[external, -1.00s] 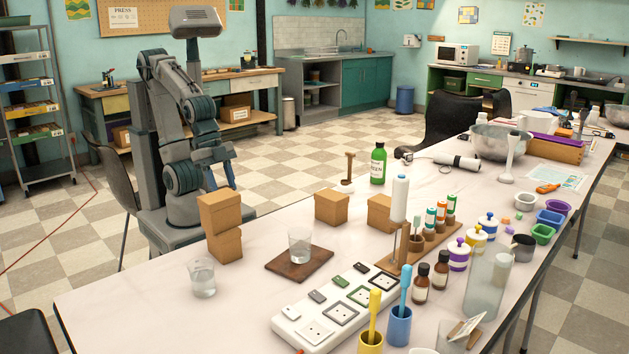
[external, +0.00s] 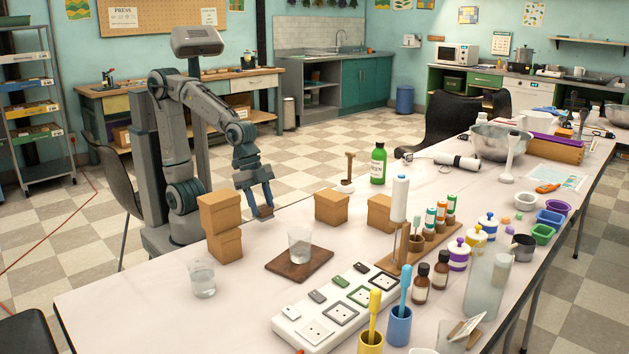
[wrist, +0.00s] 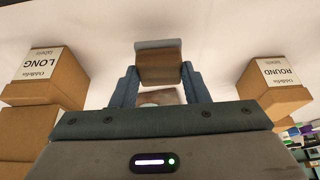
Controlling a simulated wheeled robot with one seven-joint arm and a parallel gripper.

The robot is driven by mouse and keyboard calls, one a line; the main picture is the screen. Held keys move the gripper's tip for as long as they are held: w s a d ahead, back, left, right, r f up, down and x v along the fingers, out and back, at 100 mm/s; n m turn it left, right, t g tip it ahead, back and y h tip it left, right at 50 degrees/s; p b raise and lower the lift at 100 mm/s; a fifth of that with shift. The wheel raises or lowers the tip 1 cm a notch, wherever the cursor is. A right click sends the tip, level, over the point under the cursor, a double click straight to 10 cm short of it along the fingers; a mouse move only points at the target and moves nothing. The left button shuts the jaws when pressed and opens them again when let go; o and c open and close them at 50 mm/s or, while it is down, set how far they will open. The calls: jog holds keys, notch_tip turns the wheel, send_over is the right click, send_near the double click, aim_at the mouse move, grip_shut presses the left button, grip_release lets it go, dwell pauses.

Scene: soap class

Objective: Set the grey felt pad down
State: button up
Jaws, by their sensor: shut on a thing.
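My gripper (external: 264,207) is shut on a small tan-brown block with a grey edge, which I take to be the grey felt pad (external: 265,212). In the wrist view the pad (wrist: 158,65) sits between the two blue-grey fingers (wrist: 158,85), its grey strip (wrist: 158,44) at the far side. The gripper points down at the far side of the pale table (external: 170,285), between the stacked cardboard boxes and a single box. Whether the pad touches the table is unclear. A pale brown shape (wrist: 160,97) shows below it, partly hidden by my gripper.
Stacked boxes (external: 222,228) stand left, a single box (external: 331,206) right. A brown board (external: 285,268) with a glass (external: 300,243) lies in front, with another glass (external: 202,278) to its left. A white board with grey and green pieces (external: 325,312) lies nearer. The left front table is clear.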

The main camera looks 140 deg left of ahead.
aim_at(260, 206)
jog(key=shift+f+b, duration=1)
jog(key=shift+f, duration=0.65)
jog(key=shift+f, duration=0.1)
jog(key=shift+f, duration=0.15)
jog(key=o, duration=1)
jog(key=shift+r, duration=0.2)
